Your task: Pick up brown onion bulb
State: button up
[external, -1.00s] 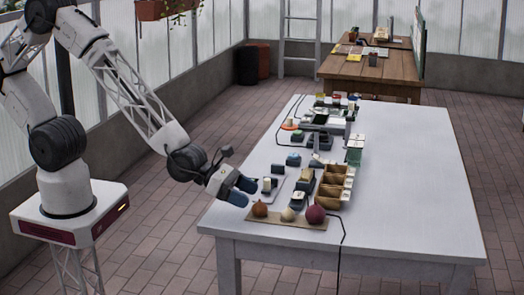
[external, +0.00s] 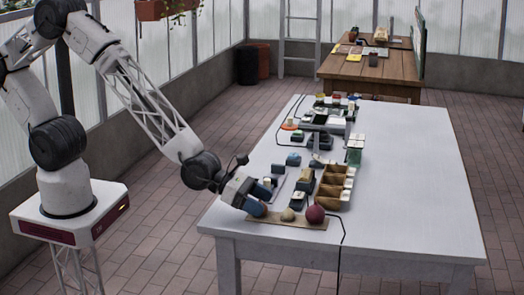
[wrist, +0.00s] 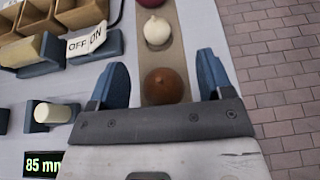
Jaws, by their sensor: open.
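The brown onion bulb (wrist: 166,86) lies on a tan board and sits between the two blue fingers of my gripper (wrist: 163,82) in the wrist view. Gaps show between the bulb and both fingers, so the gripper is open around it. In the external view my gripper (external: 251,199) is low over the board's left end, and its fingers partly cover the brown onion (external: 262,210).
A white bulb (wrist: 157,31) and a dark red onion (external: 315,214) share the tan board (external: 250,219). A wooden compartment box (external: 334,187) and several small devices stand behind it. A black cable hangs over the table's front edge. The table's right side is clear.

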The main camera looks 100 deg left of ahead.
jog(key=c, duration=1)
jog(key=shift+r, duration=0.8)
notch_tip(320, 180, up, 2)
jog(key=shift+r, duration=0.1)
jog(key=s+a+r, duration=0.1)
jog(key=s, duration=1.5)
jog(key=shift+a, duration=0.2)
jog(key=shift+r, duration=0.1)
